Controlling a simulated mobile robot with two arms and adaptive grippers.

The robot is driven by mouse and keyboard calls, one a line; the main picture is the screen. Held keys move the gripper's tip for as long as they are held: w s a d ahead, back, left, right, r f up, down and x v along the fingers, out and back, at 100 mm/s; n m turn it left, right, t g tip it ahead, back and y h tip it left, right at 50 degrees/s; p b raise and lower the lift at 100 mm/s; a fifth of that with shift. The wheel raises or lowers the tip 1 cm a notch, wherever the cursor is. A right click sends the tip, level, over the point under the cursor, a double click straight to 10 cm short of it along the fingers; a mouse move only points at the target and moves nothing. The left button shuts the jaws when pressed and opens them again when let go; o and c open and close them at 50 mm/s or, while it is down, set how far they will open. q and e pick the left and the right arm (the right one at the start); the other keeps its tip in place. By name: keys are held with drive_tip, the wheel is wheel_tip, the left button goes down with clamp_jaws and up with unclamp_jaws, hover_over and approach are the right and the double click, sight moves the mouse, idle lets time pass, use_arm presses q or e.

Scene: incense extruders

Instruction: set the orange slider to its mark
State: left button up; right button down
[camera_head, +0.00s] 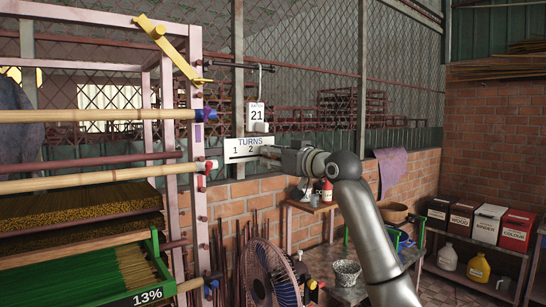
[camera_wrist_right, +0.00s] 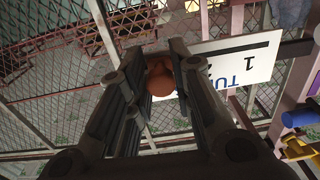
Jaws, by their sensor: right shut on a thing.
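The white TURNS plate (camera_head: 240,143) hangs on the pink rack's right side, with the numbers 1 and 2 readable above a dark slot. It also shows upside down in the wrist view (camera_wrist_right: 255,58). My right gripper (camera_head: 271,151) is at the plate's right end and covers that part. In the wrist view, the right gripper (camera_wrist_right: 160,68) has its fingers closed on the round orange slider (camera_wrist_right: 161,84). The fingers hide part of the plate, so the slider's exact place against the numbers cannot be told. My left gripper is not in view.
A "21" tag (camera_head: 257,112) hangs just above the plate. The pink rack (camera_head: 197,190) with bamboo poles and a green tray (camera_head: 155,262) stands left. A blue fan (camera_head: 270,275) is below. A side table and shelf with boxes (camera_head: 488,223) stand right.

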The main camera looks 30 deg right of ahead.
drive_tip(key=shift+s+d+r+h, duration=0.1)
drive_tip(key=shift+d+r+h, duration=0.05)
drive_tip(key=shift+d+h, duration=0.15)
drive_tip(key=shift+a+r, duration=0.1)
drive_tip(key=shift+a, duration=0.2)
drive_tip(key=c, duration=1.3)
unclamp_jaws()
drive_tip(key=shift+d, duration=0.3)
drive_tip(key=shift+c, duration=0.2)
drive_tip(key=shift+o, duration=0.2)
drive_tip(key=shift+d+f, duration=0.2)
drive_tip(key=shift+f, duration=0.05)
drive_tip(key=shift+a, duration=0.3)
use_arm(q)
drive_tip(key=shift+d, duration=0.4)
use_arm(e)
drive_tip(key=s+d, duration=0.1)
drive_tip(key=s, duration=1.1)
drive_tip(key=shift+d, duration=0.2)
